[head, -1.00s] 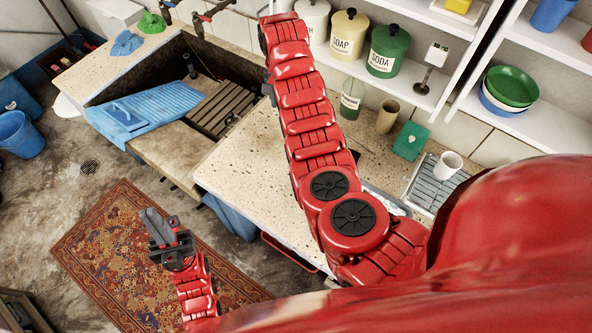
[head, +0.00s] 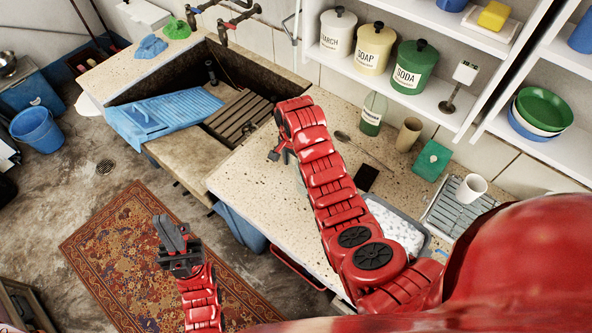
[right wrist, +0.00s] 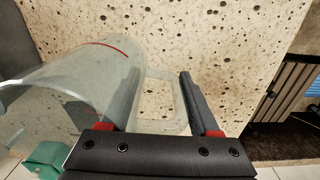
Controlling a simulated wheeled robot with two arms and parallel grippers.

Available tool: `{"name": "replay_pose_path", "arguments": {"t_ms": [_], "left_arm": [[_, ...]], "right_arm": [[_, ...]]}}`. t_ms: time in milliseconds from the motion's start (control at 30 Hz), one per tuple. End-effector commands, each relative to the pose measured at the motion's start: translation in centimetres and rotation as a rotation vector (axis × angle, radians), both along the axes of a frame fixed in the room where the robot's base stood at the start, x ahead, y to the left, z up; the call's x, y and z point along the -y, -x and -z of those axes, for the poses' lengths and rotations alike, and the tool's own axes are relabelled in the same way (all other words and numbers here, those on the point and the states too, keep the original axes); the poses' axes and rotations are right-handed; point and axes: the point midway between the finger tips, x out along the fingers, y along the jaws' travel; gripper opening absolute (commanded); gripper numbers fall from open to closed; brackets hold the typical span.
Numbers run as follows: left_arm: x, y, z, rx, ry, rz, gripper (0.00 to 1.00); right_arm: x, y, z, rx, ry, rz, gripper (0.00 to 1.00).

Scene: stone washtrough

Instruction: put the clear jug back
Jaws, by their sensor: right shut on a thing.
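The clear jug (right wrist: 85,85) is see-through with a red line near its rim, and lies in the left half of the right wrist view. Its handle (right wrist: 160,100) is between the fingers of my right gripper (right wrist: 163,105), which is shut on it. The speckled counter shows behind the jug. In the head view my right gripper (head: 279,150) is partly hidden by its arm, over the counter near the trough; I cannot make out the jug there. My left gripper (head: 172,232) is over the rug, away from the counter; its finger gap is unclear.
The speckled counter (head: 262,205) carries a green-labelled bottle (head: 373,113), a brown cup (head: 408,135), a green box (head: 431,159) and a white mug (head: 471,188) by a drying rack. The stone trough (head: 165,85) is left. Canisters stand on the shelf (head: 410,93).

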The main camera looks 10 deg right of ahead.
Motion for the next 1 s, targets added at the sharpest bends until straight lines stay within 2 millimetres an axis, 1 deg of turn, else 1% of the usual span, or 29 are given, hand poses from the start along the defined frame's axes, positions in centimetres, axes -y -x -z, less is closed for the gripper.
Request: {"name": "replay_pose_path", "arguments": {"t_ms": [200, 367, 600, 767, 800, 933, 1000], "left_arm": [[0.0, 0.0, -1.2, 0.000, 0.000, 0.000, 0.00], [0.0, 0.0, -1.5, 0.000, 0.000, 0.000, 0.00], [0.0, 0.0, -1.4, -0.001, 0.000, 0.000, 0.00], [0.0, 0.0, -1.0, 0.000, 0.000, 0.000, 0.00], [0.0, 0.0, -1.1, 0.000, 0.000, 0.000, 0.00], [0.0, 0.0, -1.1, 0.000, 0.000, 0.000, 0.00], [0.0, 0.0, -1.1, 0.000, 0.000, 0.000, 0.00]], "right_arm": [[-0.1, 0.0, 1.8, -0.002, -0.001, 0.000, 0.00], [0.0, 0.0, 3.1, 0.001, 0.000, -0.001, 0.00], [0.0, -0.1, 3.3, 0.004, 0.000, -0.001, 0.00], [0.0, 0.0, 3.8, 0.003, 0.001, 0.000, 0.00], [0.0, -0.1, 3.7, 0.003, 0.001, 0.000, 0.68], [0.0, 0.0, 3.7, 0.003, 0.001, 0.000, 0.91], [0.0, 0.0, 3.7, 0.003, 0.001, 0.000, 0.92]]}}
